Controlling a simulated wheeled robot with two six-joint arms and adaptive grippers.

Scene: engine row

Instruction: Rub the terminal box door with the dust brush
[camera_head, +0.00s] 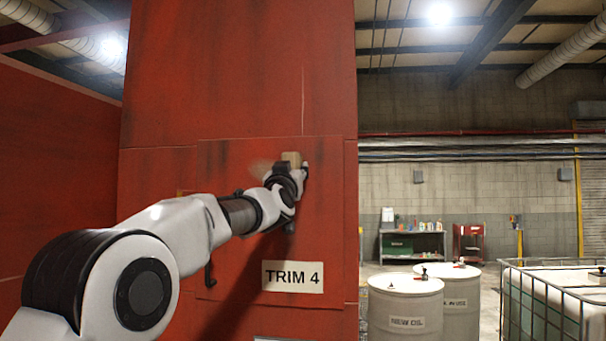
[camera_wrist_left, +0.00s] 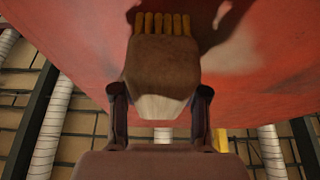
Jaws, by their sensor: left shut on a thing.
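The terminal box door (camera_head: 235,180) is a red panel on a tall red housing, with a "TRIM 4" label (camera_head: 292,276) low on it and a dark handle (camera_head: 209,276) at its lower left. My left gripper (camera_head: 297,170) is at the door's upper right, largely hidden behind its own wrist. In the left wrist view my left gripper (camera_wrist_left: 160,103) is shut on the dust brush (camera_wrist_left: 162,62), a brown block with yellowish bristles pointing to the red surface. The brush's tan block (camera_head: 291,157) shows above the wrist. Whether the bristles touch is unclear. A pale smudge (camera_head: 262,168) lies left of the wrist.
White drums (camera_head: 405,310) and a caged tank (camera_head: 550,300) stand to the right of the red housing. A workbench (camera_head: 412,243) and a red cabinet (camera_head: 469,243) stand by the far wall. Open floor lies between.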

